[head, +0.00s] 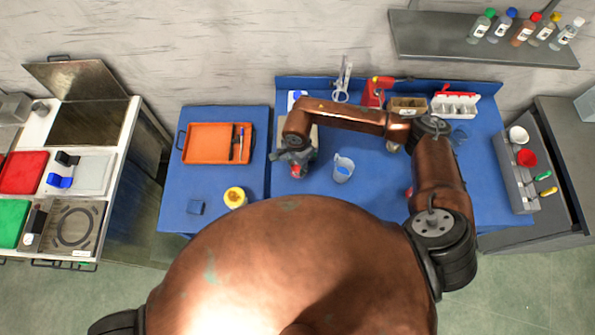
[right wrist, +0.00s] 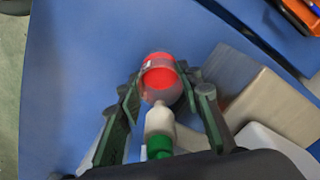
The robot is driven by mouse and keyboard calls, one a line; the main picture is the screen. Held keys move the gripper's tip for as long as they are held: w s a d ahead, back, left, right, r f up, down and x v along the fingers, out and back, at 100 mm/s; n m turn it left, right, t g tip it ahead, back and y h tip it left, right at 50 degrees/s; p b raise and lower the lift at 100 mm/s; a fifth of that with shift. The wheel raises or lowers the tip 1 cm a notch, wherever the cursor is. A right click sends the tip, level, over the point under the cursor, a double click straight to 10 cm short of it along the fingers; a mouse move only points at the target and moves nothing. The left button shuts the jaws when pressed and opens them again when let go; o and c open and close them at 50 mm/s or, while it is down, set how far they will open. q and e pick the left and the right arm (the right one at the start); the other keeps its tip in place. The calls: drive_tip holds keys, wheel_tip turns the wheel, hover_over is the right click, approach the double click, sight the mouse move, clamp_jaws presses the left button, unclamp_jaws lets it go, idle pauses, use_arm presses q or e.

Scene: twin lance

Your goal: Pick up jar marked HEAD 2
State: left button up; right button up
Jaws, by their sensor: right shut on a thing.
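My right gripper (head: 296,160) is low over the left part of the larger blue table, left of a clear cup with blue in it (head: 343,169). In the right wrist view the right gripper (right wrist: 160,84) has its fingers on either side of a small round clear jar with red in it (right wrist: 160,76), and is shut on it. A white piece with a green end (right wrist: 159,135) lies between the jar and the palm; whether it is joined to the jar is unclear. No HEAD 2 marking is readable. My left gripper is out of view.
An orange tray (head: 208,143) and a yellow-topped jar (head: 235,197) stand on the smaller blue table. Capped bottles (head: 527,30) stand on a wall shelf. A rack (head: 512,175) is at right.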

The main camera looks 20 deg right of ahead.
clamp_jaws()
drive_tip(key=shift+r, duration=0.15)
